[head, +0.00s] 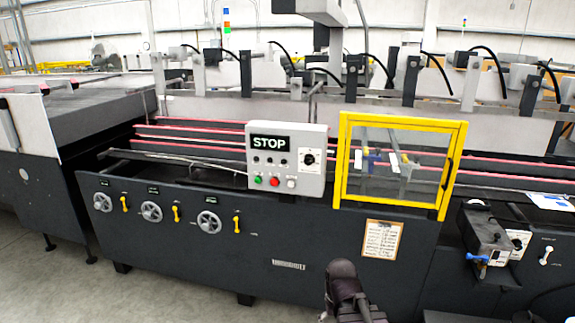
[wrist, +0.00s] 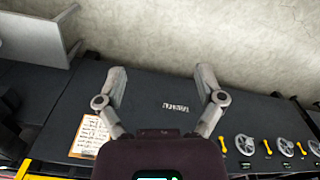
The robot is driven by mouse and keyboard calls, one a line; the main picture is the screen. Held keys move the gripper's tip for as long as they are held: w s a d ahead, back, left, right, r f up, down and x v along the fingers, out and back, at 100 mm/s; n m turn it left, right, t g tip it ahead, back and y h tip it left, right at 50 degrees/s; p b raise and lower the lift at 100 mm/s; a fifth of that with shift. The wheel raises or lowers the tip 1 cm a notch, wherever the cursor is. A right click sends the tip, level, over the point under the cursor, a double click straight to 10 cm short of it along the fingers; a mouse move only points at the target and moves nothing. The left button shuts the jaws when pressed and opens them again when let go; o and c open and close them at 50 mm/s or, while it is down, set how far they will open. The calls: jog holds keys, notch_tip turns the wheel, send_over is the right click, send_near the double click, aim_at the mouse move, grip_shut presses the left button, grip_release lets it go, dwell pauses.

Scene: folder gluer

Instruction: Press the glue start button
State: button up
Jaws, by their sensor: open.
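A grey control box (head: 315,178) with a STOP sign stands on the machine's front. It carries a green button (head: 258,180), a red button (head: 275,181), a white button (head: 291,183), small dark knobs above and a rotary dial (head: 308,159). Further right, a small dark unit (head: 486,232) has a blue part and a white-faced dial panel (head: 519,243). I cannot read which control is labelled glue start. My gripper (wrist: 161,78) is open and empty in the wrist view, facing the dark front panel. My dark arm shows at the bottom of the head view; its fingertips cannot be made out there.
A yellow-framed clear guard (head: 344,160) stands right of the control box. Below it is a paper notice (head: 382,240), also in the wrist view (wrist: 90,135). Handwheels (head: 151,211) and yellow handles (head: 176,213) line the left front. Concrete floor is clear at the lower left.

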grip_shut()
dwell(1.2)
